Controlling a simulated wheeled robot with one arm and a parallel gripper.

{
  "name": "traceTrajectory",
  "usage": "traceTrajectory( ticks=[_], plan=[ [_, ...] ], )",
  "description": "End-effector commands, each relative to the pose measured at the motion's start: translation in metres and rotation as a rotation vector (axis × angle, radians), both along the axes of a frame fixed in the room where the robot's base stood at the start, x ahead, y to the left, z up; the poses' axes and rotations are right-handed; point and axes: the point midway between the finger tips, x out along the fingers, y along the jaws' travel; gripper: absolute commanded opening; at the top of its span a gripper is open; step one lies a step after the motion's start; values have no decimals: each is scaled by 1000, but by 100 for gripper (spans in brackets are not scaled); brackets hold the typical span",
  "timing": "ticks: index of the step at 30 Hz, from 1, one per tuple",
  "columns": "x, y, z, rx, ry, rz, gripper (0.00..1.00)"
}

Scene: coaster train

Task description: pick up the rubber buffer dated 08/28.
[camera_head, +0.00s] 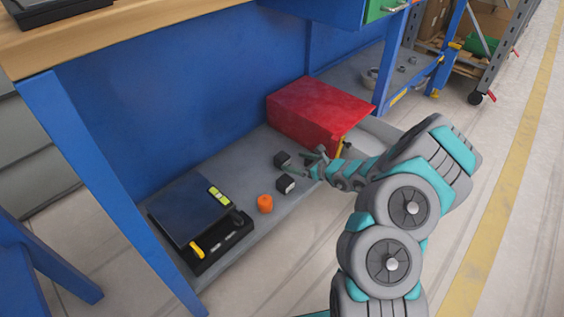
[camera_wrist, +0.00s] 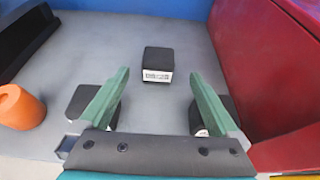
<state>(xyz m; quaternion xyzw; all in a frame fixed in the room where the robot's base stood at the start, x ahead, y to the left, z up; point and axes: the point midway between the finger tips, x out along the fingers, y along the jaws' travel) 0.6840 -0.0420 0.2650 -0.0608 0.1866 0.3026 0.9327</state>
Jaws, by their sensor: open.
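Three black rubber buffers are in the wrist view on the grey shelf. One buffer (camera_wrist: 158,58) stands centred ahead, between and beyond the fingertips, with a white printed label facing me; its date is too blurred to read. A second buffer (camera_wrist: 85,104) is partly behind the left finger, and a third (camera_wrist: 217,112) is partly behind the right finger; their labels are mostly hidden. In the head view two buffers show clearly, one farther back (camera_head: 282,159) and one nearer (camera_head: 286,185). My gripper (camera_wrist: 160,84) is open and empty, its green fingers apart from the centred buffer.
A red box (camera_head: 318,112) stands close to the right of my gripper. An orange cylindrical object (camera_head: 265,204) is at the left. A black tray (camera_head: 208,262) with a dark flat case lies farther left. A blue panel (camera_head: 180,105) backs the shelf; the tabletop (camera_head: 110,38) is overhead.

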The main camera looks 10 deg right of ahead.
Motion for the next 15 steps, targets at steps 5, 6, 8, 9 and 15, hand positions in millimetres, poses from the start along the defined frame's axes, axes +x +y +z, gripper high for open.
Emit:
traceTrajectory(
  ticks=[5,6,8,9,15],
  plan=[
    [15,11,-7,1,-1,1,98],
    [16,12,-8,3,-2,1,98],
    [18,14,-9,2,-1,1,98],
    [20,16,-11,2,-1,3,98],
    [39,34,-23,-2,1,6,98]
  ],
)
